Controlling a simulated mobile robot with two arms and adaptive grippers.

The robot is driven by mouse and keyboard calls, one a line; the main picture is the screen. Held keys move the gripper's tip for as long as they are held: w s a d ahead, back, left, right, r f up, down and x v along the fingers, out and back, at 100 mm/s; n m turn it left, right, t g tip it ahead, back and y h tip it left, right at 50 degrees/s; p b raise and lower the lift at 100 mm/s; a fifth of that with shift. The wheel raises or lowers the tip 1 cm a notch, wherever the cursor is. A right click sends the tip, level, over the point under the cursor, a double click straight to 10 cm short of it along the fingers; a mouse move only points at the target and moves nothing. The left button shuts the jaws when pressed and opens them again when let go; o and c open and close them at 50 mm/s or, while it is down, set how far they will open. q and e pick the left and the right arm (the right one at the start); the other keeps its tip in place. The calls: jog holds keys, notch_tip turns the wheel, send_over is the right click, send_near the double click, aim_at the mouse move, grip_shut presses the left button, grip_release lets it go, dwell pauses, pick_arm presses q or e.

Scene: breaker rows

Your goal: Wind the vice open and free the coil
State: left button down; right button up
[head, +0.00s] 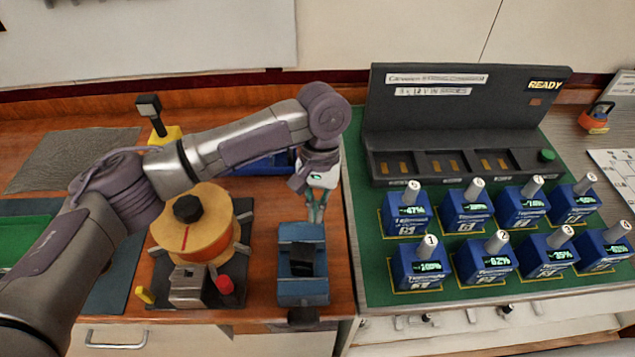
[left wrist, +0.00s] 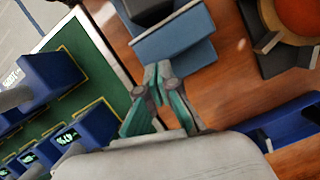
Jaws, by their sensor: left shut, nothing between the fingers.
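A blue vice (head: 303,288) stands at the front edge of the wooden bench, with a dark gap in its top and a dark part at its front. Its blue body also shows in the left wrist view (left wrist: 178,42). An orange spool (head: 192,240) with a black knob stands to its left on a dark base; I cannot tell whether it is the coil. No separate coil is clear in the vice. My left gripper (head: 316,216) is shut and empty, pointing down just behind the vice. In the left wrist view its fingertips (left wrist: 163,72) are near the vice's rear edge. My right gripper is out of view.
A green board (head: 440,292) with several blue breakers (head: 465,213) and a dark console (head: 465,110) lies right of the vice. A grey block (head: 187,287) and red knob (head: 225,285) stand before the spool. A blue object (head: 262,165) lies behind my gripper.

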aim_at(309, 243)
pick_arm(q)
jog(key=s, duration=0.1)
jog(key=s+p, duration=0.1)
jog(key=s, duration=0.1)
jog(key=shift+s+a+f, duration=0.1)
jog(key=shift+a, duration=0.3)
jog(key=shift+s+a+p, duration=0.1)
jog(key=shift+s+p, duration=0.25)
jog(key=shift+s, duration=0.1)
jog(key=shift+f, duration=0.1)
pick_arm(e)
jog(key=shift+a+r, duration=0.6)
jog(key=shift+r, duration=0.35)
pick_arm(q)
jog(key=p, duration=0.1)
jog(key=s+p, duration=0.1)
jog(key=p, duration=0.1)
jog(key=shift+s+a+r, duration=0.2)
jog(key=shift+s+r, duration=0.05)
jog(key=shift+s, duration=0.05)
jog(key=shift+s+f, duration=0.15)
jog(key=shift+f, duration=0.1)
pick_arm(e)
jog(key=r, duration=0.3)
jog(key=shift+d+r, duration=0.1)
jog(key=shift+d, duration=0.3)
